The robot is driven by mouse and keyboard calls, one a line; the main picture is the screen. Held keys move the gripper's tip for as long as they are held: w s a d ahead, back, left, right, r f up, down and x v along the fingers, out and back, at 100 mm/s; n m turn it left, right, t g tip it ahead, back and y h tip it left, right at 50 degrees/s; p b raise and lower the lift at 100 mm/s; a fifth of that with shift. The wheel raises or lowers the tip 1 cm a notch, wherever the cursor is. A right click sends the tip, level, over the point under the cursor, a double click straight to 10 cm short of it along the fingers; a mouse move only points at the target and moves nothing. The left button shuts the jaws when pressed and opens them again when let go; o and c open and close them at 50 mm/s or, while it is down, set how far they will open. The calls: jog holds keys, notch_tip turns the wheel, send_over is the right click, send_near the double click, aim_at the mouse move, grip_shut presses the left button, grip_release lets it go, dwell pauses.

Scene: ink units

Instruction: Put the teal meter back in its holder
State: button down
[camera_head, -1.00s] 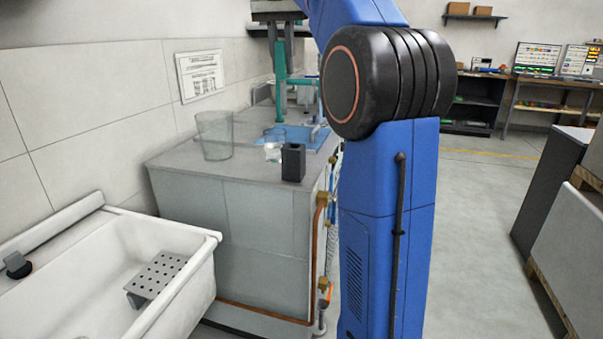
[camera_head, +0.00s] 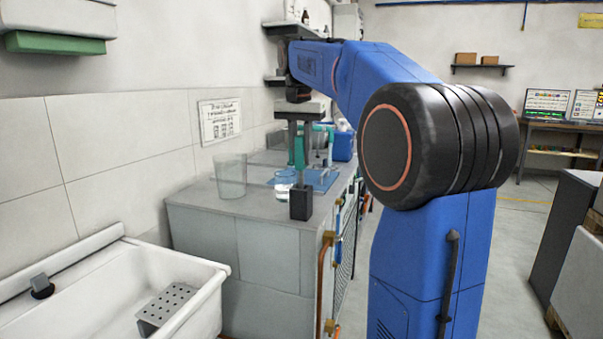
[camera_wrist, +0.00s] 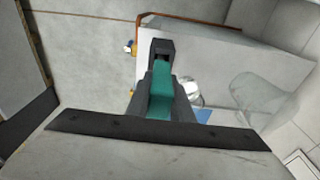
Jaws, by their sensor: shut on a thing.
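The teal meter (camera_head: 299,150) is upright in my gripper (camera_head: 300,128). It also shows in the wrist view (camera_wrist: 160,92), between the dark fingers of my gripper (camera_wrist: 161,103), which are shut on it. The holder, a small black block (camera_head: 301,204), stands at the front of the grey bench top. In the head view the meter lines up above the holder. In the wrist view the holder (camera_wrist: 162,46) shows its open top just beyond the meter's end. I cannot tell whether the tip is inside the opening.
A clear beaker (camera_head: 231,176) stands left of the holder on the bench (camera_head: 200,195). A small glass (camera_head: 284,184) is close behind the holder, by a blue mat (camera_head: 325,180). A white sink (camera_head: 130,280) is at the front left. Copper pipe (camera_head: 325,270) runs down the bench's side.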

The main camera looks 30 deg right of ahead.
aim_at(302, 172)
jog(key=shift+f, duration=2.7)
jog(key=c, duration=1.6)
grip_release()
jog(key=shift+o, duration=0.2)
jog(key=r, duration=0.8)
jog(key=a+r, duration=0.1)
jog(key=r, duration=0.3)
jog(key=shift+s+a, duration=0.1)
jog(key=shift+s, duration=0.3)
